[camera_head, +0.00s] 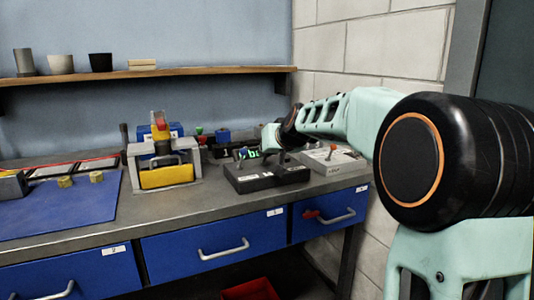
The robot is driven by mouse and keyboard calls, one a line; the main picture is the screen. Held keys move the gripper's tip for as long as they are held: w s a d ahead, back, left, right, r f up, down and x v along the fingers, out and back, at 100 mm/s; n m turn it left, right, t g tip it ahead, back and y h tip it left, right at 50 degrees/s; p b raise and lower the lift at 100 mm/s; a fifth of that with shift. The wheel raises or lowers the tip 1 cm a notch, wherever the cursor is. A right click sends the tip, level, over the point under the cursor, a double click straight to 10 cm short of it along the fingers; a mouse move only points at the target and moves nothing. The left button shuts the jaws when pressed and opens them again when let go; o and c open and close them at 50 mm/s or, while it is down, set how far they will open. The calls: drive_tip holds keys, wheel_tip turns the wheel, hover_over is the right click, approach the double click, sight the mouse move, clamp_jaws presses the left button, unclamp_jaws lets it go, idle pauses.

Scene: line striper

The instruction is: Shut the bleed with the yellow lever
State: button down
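A grey and white fixture (139,161) stands on the bench left of centre, with a yellow block (167,177) low in its front. A red and orange-yellow upright piece (160,126) rises above it; I cannot tell for sure whether this is the yellow lever. A black box (252,182) right of it carries small levers, one with a blue tip (243,153). A grey box (328,163) has an orange-tipped lever (333,148). My gripper (281,157) is small and dark, over or behind the black box, right of the fixture. Its fingers are unclear.
A blue mat (60,212) with small yellowish blocks (96,176) lies at left. A shelf (150,72) with cups runs above the bench. Blue drawers (195,242) are below. My arm fills the right side. Bare bench shows in front of the fixture.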

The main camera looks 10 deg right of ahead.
drive_tip(key=c, duration=1.9)
unclamp_jaws()
drive_tip(key=shift+s, duration=0.1)
drive_tip(key=v, duration=1.2)
